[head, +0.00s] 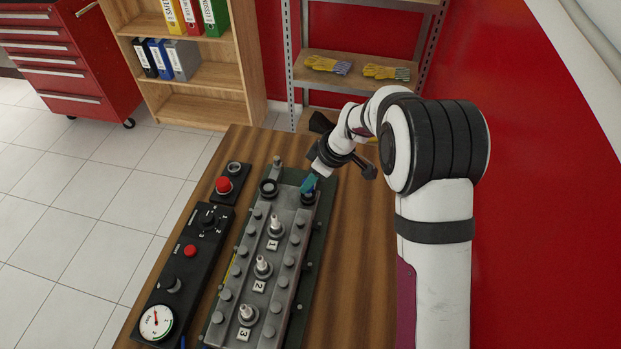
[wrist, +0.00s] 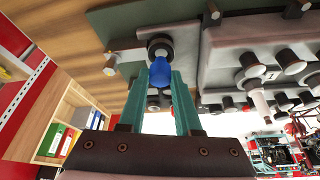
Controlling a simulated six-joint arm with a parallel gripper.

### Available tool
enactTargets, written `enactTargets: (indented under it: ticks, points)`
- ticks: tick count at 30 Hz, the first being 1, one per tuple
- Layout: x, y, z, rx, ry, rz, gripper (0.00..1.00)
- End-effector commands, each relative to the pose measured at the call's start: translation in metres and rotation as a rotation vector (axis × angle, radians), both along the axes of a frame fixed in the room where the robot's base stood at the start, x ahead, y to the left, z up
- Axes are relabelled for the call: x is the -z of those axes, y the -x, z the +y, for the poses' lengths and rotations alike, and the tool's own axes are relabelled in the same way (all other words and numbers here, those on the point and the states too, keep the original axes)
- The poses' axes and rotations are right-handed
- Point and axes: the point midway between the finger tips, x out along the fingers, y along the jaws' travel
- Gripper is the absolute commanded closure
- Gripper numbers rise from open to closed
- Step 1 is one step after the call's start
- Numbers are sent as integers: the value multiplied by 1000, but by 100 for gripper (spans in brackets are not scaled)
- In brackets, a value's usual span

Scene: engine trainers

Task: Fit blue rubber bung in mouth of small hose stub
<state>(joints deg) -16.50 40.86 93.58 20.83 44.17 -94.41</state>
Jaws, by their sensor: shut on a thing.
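My gripper (wrist: 159,82) is shut on the blue rubber bung (wrist: 161,71), with one teal finger on each side of it. The bung's end points at a dark round hose stub (wrist: 160,43) just beyond it in the wrist view. The bung overlaps part of the stub's mouth; I cannot tell whether it touches or has entered. In the head view my gripper (head: 310,184) is over the dark stub (head: 308,198) at the block's far right corner. The bung is hard to make out there. A second dark ring-shaped stub (head: 268,187) stands to the left, open.
The grey engine block (head: 250,258) carries several bolts and three numbered plugs. A control panel (head: 187,260) with a gauge and a red-button box (head: 229,184) lie to its left. Bare wooden bench (head: 355,290) shows on the right. Shelves (head: 195,75) stand behind.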

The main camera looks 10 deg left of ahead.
Motion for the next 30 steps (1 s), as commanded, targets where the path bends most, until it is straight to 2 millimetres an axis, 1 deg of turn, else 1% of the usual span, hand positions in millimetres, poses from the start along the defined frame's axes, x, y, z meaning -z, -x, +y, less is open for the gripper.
enactTargets:
  ticks: [15, 24, 30]
  points:
    - [3, 0, 0, 0, 0, 0, 100]
    - [11, 0, 0, 0, 0, 0, 100]
    - [12, 0, 0, 0, 0, 0, 100]
